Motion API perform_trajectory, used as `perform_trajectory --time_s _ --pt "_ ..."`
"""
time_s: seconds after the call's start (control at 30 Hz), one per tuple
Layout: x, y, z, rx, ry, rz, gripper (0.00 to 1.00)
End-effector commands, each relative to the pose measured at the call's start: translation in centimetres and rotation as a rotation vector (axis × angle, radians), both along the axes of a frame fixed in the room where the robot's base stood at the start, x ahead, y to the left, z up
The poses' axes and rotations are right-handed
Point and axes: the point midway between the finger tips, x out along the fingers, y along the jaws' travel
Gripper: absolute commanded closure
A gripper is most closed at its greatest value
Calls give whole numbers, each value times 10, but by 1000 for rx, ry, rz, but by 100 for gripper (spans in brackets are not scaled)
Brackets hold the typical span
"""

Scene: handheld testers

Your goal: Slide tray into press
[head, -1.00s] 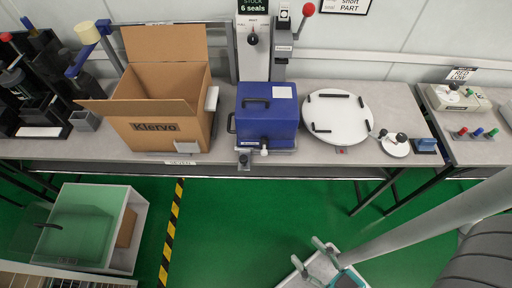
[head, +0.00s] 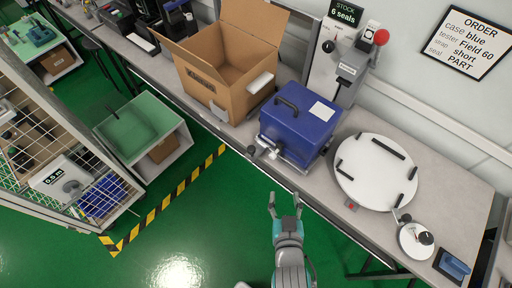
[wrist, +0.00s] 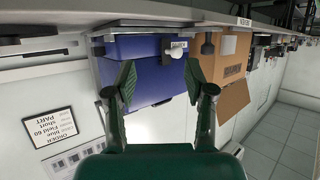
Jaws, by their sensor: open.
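A blue case (head: 299,124) with a dark top handle and a white label stands on a thin metal tray (head: 287,158) at the bench's front edge. A dark knob and a pale knob stick out at its front. The press (head: 345,62), a grey upright with a red-knobbed lever, stands right behind the case. My gripper (head: 285,203) is open and empty, in front of the bench and apart from the tray. In the wrist view, which looks inverted, the blue case (wrist: 150,52) shows between and beyond my open fingers (wrist: 160,82). The tray's fit to the press is unclear.
An open cardboard box (head: 205,90) stands left of the case. A white round turntable (head: 372,190) with black bars is to its right. A small dial gauge (head: 416,238) sits beyond. Green floor in front is free; a mesh cage (head: 60,150) stands left.

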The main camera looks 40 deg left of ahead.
Motion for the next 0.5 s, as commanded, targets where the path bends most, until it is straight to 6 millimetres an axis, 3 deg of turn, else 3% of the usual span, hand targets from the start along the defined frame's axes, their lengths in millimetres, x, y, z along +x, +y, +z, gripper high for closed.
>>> perform_trajectory --time_s 0.03,0.2,0.3,0.5 --pt "5 25 8 4 -2 26 46" --pt "9 79 24 0 10 77 46" --pt "9 98 31 -1 16 94 46" --pt "12 112 31 -4 21 102 46"
